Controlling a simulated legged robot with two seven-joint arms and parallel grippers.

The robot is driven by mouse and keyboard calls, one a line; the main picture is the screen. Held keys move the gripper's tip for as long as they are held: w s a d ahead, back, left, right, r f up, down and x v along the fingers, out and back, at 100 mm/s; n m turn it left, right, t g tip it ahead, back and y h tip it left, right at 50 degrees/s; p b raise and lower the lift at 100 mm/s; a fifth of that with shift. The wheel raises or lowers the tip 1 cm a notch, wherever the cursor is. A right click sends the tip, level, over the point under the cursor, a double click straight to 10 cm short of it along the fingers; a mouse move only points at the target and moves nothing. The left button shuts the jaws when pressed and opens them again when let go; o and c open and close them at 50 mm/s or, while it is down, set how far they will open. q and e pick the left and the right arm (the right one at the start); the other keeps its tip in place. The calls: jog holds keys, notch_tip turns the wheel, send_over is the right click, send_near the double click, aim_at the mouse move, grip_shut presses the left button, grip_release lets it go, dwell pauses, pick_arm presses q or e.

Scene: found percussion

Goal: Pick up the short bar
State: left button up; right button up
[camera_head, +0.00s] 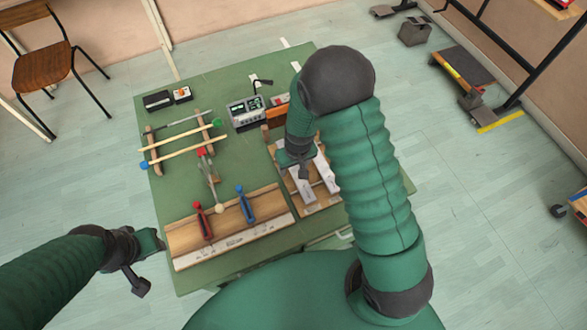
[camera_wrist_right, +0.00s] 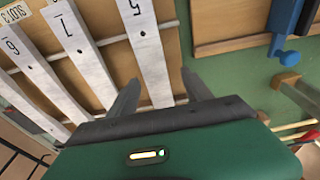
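Several pale metal bars lie side by side on a wooden rack (camera_head: 312,212) at the right of the green table (camera_head: 265,262). In the right wrist view, bars marked 5 (camera_wrist_right: 147,50), 7 (camera_wrist_right: 82,48) and 6 or 9 (camera_wrist_right: 30,62) show. I cannot tell which is the short bar, as my gripper hides parts of them. My right gripper (camera_head: 303,170) is over this rack. In the right wrist view it (camera_wrist_right: 160,82) is open, its fingers apart on either side of the bar marked 5. My left gripper (camera_head: 143,268) hangs off the table's left edge, away from the bars.
A second wooden board (camera_head: 182,240) carries a red and a blue clamp-like handle (camera_head: 246,205). Behind it stand a wooden frame with rods (camera_head: 153,165), a grey device (camera_head: 245,112) and small black boxes (camera_head: 158,101). A chair (camera_head: 42,68) stands back left.

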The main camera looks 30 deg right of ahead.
aim_at(295, 169)
jog(key=shift+s+r, duration=0.1)
jog(key=c, duration=0.5)
jog(key=shift+d, duration=0.35)
grip_shut()
jog(key=shift+a, duration=0.15)
jog(key=shift+r, duration=0.5)
notch_tip(295, 169, up, 2)
jog(key=shift+r, duration=0.1)
jog(key=s+a+r, duration=0.1)
jog(key=s+a, duration=0.8)
jog(key=s, duration=0.4)
jog(key=shift+a+r, duration=0.2)
jog(key=shift+r, duration=0.15)
